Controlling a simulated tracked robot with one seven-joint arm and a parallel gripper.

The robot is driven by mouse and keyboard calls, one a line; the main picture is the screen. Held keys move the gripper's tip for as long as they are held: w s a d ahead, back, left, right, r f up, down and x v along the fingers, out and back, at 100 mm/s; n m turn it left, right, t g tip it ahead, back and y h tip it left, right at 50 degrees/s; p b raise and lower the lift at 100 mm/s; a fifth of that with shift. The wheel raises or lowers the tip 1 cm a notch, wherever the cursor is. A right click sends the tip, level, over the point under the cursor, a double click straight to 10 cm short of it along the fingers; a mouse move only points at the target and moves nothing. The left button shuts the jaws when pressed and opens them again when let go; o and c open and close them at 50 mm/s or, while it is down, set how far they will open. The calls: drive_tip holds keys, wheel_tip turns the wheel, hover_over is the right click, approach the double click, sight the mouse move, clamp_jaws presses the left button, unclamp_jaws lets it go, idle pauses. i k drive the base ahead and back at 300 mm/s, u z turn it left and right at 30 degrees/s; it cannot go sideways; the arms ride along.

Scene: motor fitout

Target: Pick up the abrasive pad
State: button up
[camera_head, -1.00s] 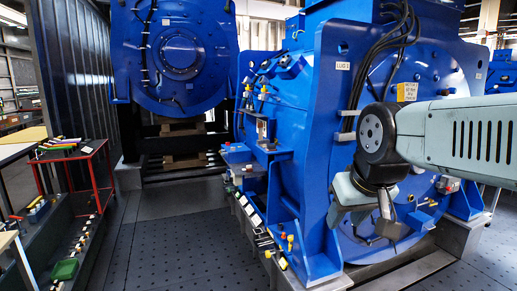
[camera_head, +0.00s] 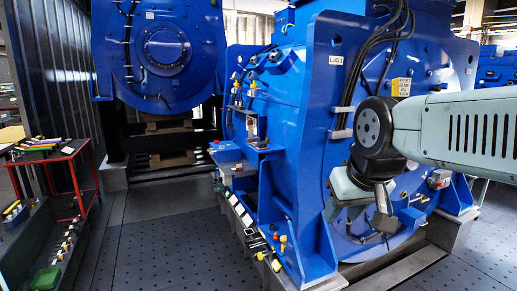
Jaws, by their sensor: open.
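I cannot identify the abrasive pad for certain. A small green item (camera_head: 46,280) lies at the lower left, on the low dark shelf beside the red cart. It is too small to tell whether it is the pad or a bin. My gripper (camera_head: 362,216) hangs at the right, in front of the large blue motor housing (camera_head: 310,130). Its two fingers are apart, with nothing visible between them. The gripper is far from the green item.
A red cart (camera_head: 83,190) with coloured sticks on top stands at the left. Several small parts sit along the ledge at the motor's foot. A second blue motor (camera_head: 165,85) stands behind. The dark floor (camera_head: 165,245) between cart and motor is clear.

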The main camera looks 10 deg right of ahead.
sight(262, 145)
drive_tip(key=z, duration=0.05)
drive_tip(key=k, duration=0.45)
drive_tip(key=u, duration=0.8)
drive_tip(key=i, duration=1.35)
drive_tip(key=u, duration=0.5)
drive_tip(key=i, duration=1.15)
drive_tip(key=z, duration=0.75)
drive_tip(key=i, duration=0.85)
drive_tip(key=z, duration=1)
drive_tip(key=i, duration=0.3)
drive_tip(key=z, duration=0.15)
drive_tip(key=k, duration=0.5)
drive_tip(key=z, duration=0.05)
